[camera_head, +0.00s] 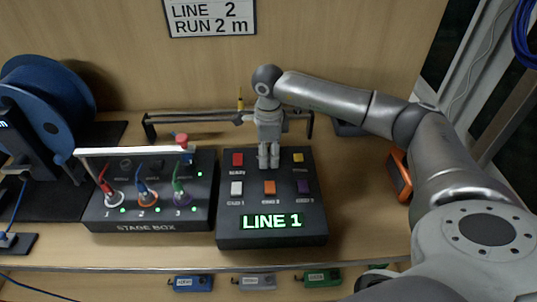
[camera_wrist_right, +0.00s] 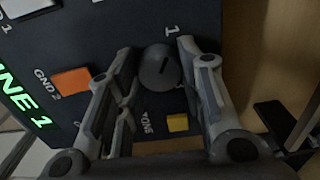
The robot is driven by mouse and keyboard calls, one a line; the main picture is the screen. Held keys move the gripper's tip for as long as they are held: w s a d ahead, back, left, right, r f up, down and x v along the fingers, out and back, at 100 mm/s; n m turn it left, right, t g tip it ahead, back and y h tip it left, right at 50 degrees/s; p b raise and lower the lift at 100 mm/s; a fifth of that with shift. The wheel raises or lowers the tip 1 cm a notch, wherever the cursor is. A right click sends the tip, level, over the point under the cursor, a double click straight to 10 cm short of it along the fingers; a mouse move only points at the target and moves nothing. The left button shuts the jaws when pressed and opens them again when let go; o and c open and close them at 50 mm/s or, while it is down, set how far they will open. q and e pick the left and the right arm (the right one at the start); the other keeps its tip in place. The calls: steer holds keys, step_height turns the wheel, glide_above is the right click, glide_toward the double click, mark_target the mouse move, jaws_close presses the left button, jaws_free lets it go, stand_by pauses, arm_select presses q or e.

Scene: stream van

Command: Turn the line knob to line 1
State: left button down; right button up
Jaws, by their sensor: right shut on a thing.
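The line knob (camera_wrist_right: 160,67) is a round grey knob with a dark pointer mark, on the dark control box (camera_head: 230,209). In the right wrist view it sits between the two fingers of my right gripper (camera_wrist_right: 157,48), near a printed "1". In the head view my right gripper (camera_head: 268,164) reaches down onto the top middle of the box and hides the knob. It is shut on the knob. The green display (camera_head: 272,222) on the box reads "LINE 1". My left gripper is not in view.
A stage box (camera_head: 147,227) with red, blue and green plugs stands left of the control box. A blue cable reel (camera_head: 55,90) is at far left. Coloured buttons, including an orange one (camera_wrist_right: 72,82), surround the knob. A wall sign (camera_head: 210,17) reads "LINE 2 RUN 2 m".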

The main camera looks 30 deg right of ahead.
stand_by(0.3)
steer(key=o, duration=1)
steer(key=shift+o, duration=0.2)
step_height(320, 180, up, 12)
